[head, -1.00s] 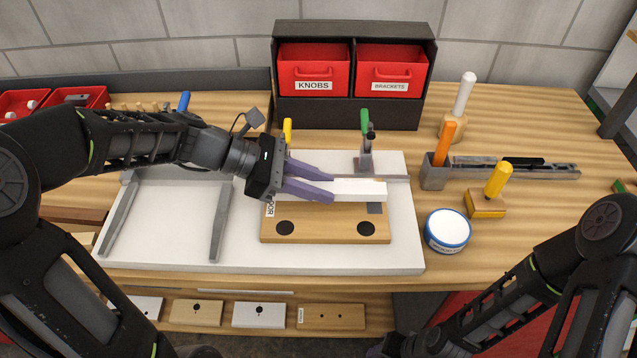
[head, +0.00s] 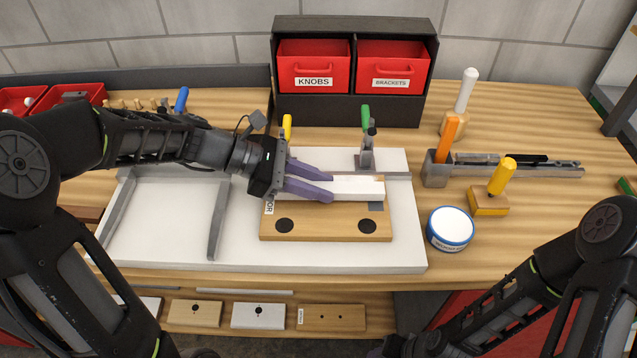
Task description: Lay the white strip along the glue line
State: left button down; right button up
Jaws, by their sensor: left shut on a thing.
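The white strip (head: 357,188) lies lengthwise, left to right, over the back edge of a wooden board (head: 325,222) with two dark round spots. My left gripper (head: 331,187) is shut on the strip, its purple fingers around the strip's left part. Whether the strip touches the board under the fingers is hard to tell. No glue line shows; the strip and fingers cover the board's back edge. My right gripper (head: 388,347) is only partly in view at the bottom edge, and its fingers do not show clearly.
The board lies on a white panel (head: 300,258) with grey rails and a green-handled clamp (head: 366,150) behind. A blue-rimmed round tub (head: 450,229), a yellow-handled tool (head: 497,187) and a grey holder (head: 437,170) stand right. Red bins (head: 313,62) stand at the back.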

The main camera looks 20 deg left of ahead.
pick_arm(q)
jog(key=shift+f, duration=0.45)
jog(key=c, duration=1.1)
grip_release()
jog(key=shift+o, duration=0.2)
jog(key=v, duration=0.7)
jog(key=shift+s+a+r+b, duration=0.1)
jog(key=shift+a+r+b, duration=0.05)
jog(key=shift+a+b, duration=0.25)
jog(key=shift+c, duration=0.4)
